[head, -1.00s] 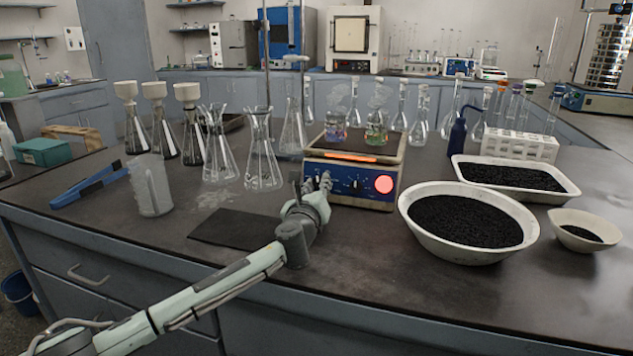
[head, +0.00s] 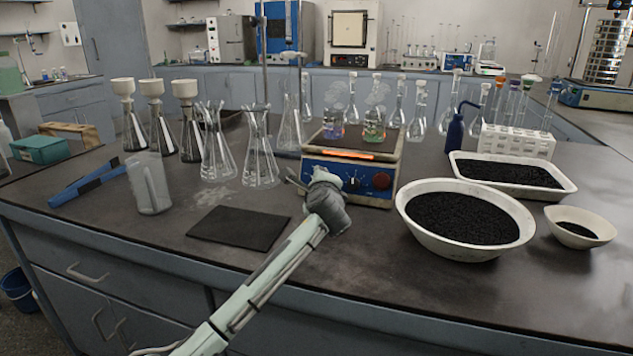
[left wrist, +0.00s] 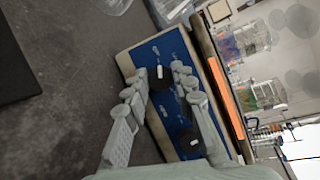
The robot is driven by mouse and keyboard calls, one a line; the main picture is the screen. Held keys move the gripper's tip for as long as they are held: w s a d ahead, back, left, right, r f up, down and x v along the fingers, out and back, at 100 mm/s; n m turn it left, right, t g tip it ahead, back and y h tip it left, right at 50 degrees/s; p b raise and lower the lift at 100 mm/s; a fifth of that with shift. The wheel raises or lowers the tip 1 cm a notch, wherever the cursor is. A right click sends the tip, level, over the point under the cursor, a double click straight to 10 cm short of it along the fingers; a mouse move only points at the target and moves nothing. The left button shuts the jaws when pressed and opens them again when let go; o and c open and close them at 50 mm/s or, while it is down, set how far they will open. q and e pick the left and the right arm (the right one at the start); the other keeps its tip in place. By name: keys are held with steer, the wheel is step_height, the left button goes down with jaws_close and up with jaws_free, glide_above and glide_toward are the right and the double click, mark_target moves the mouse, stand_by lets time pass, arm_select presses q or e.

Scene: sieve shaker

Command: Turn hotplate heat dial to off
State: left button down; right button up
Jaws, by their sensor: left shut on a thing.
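The hotplate (head: 400,160) stands on the bench with a blue front panel, which also shows in the left wrist view (left wrist: 178,120). Its left black dial (left wrist: 162,80) with a white mark sits between the fingers of my left gripper (left wrist: 155,80), which is shut on it. In the head view my left gripper (head: 306,180) hides this dial. The right dial (head: 353,182) is free, its white mark pointing roughly up. The round red lamp (head: 381,181) is dark. An orange strip (head: 350,155) glows along the plate's front edge. My right gripper is out of view.
Two beakers with coloured liquid (head: 374,128) stand on the hotplate. A white bowl of black grains (head: 408,225) is close on the right. A dark mat (head: 240,228) lies to the left. Glass flasks (head: 258,160) stand behind it.

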arm_select(q)
steer(key=shift+n, duration=0.6)
steer(key=shift+g, duration=0.3)
steer(key=shift+r, duration=0.1)
steer(key=c, duration=1.3)
jaws_free()
steer(key=shift+o, duration=0.2)
steer(key=shift+s, duration=0.25)
steer(key=v, duration=1.1)
steer(key=shift+s+r, duration=0.15)
steer(key=shift+s, duration=0.1)
